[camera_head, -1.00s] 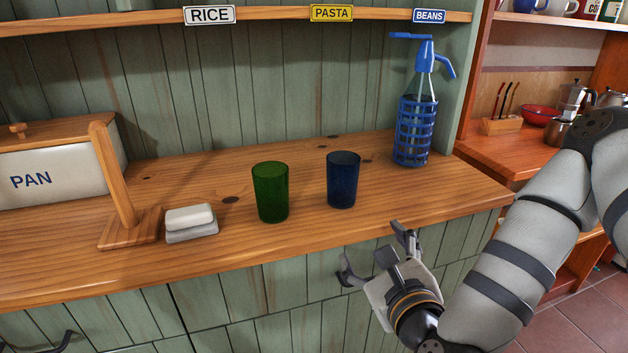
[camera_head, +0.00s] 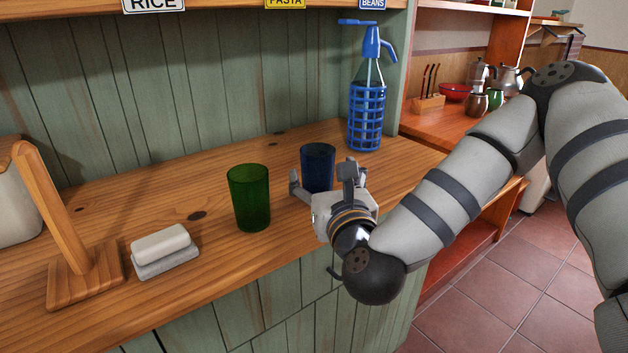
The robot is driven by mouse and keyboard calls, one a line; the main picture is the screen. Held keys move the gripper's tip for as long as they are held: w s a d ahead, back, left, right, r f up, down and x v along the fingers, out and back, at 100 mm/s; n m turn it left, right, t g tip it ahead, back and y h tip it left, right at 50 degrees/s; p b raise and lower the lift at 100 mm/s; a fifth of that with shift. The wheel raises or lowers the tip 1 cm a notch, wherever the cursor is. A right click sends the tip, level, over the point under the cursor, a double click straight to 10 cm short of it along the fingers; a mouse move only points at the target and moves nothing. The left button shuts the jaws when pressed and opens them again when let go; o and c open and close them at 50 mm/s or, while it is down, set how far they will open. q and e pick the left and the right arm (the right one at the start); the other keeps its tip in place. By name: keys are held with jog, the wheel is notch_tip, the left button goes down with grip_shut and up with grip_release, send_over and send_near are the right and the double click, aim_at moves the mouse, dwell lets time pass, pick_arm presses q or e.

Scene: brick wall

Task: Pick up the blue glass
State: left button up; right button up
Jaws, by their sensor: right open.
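The blue glass (camera_head: 317,163) stands upright on the wooden counter, its lower part hidden behind my right gripper. My right gripper (camera_head: 318,180) is just in front of the glass, with one finger to its left and one to its right. The jaws are open; I cannot tell whether either finger touches the glass. The green glass (camera_head: 249,197) stands upright to the left, apart from the gripper. My left gripper is not in view.
A blue siphon bottle (camera_head: 367,105) stands behind and to the right. A soap block (camera_head: 162,249) and a wooden stand (camera_head: 84,278) are at the left. The wooden counter (camera_head: 205,185) is clear between the soap and green glass. A shelf (camera_head: 220,7) runs above.

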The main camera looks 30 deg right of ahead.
aim_at(321, 169)
jog(key=x, duration=0.5)
jog(key=shift+w+d, duration=0.2)
jog(key=shift+w, duration=0.05)
jog(key=c, duration=1.4)
jog(key=shift+r, duration=0.1)
